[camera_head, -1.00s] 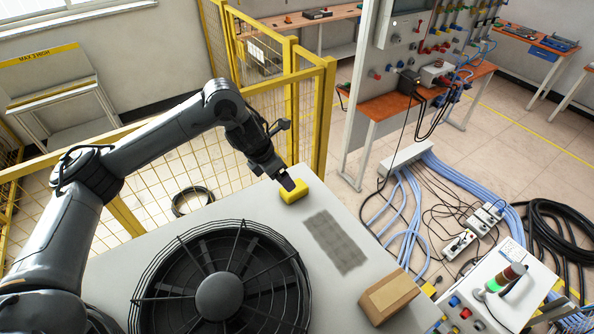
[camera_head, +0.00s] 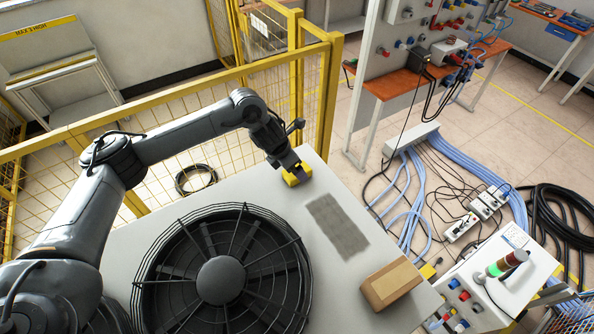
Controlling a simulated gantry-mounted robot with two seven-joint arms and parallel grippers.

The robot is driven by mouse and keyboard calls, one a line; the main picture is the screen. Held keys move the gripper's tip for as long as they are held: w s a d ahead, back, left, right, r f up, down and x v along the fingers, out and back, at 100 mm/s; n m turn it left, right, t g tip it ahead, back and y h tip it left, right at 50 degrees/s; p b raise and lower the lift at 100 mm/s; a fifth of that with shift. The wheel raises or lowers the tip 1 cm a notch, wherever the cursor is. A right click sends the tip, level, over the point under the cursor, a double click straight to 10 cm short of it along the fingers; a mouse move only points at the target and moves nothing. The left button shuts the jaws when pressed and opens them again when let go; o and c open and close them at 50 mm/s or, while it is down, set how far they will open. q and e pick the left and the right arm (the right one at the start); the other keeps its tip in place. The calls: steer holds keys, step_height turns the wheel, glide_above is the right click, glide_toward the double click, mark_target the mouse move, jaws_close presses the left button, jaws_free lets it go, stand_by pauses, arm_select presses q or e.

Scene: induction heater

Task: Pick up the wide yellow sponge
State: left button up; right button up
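The yellow sponge (camera_head: 290,180) is a small block on the far corner of the light grey top of the heater cabinet (camera_head: 270,182). My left gripper (camera_head: 294,170) reaches down from the upper left onto it. A dark finger covers part of the sponge's middle, and yellow shows on both sides of it. The far finger is hidden, so I cannot tell whether the grip is closed. The sponge appears to rest on the surface. My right gripper is not in view.
A large black fan grille (camera_head: 222,280) fills the near part of the top. A dark mesh patch (camera_head: 337,227) and a cardboard-coloured box (camera_head: 390,285) lie to the right. Yellow fencing (camera_head: 328,95) stands just behind the sponge.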

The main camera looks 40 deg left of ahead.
arm_select(q)
steer(key=shift+x, duration=1.25)
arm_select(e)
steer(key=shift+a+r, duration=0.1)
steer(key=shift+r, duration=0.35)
arm_select(q)
steer(key=c, duration=1.1)
steer(key=shift+r, duration=0.1)
steer(key=shift+r+b, duration=0.3)
steer(key=shift+r, duration=0.35)
step_height(320, 180, up, 3)
steer(key=shift+f+b, duration=0.15)
steer(key=shift+b, duration=0.45)
steer(key=shift+w+d+r+b, duration=0.1)
steer(key=shift+w+d+r, duration=0.15)
steer(key=shift+d+r, duration=1.3)
steer(key=shift+w+d+r+b, duration=0.15)
steer(key=shift+d+r, duration=0.6)
steer(key=shift+d, duration=1.55)
steer(key=shift+w+d+r+b, duration=0.1)
steer(key=shift+w+d+r, duration=0.2)
steer(key=shift+d+r, duration=1.25)
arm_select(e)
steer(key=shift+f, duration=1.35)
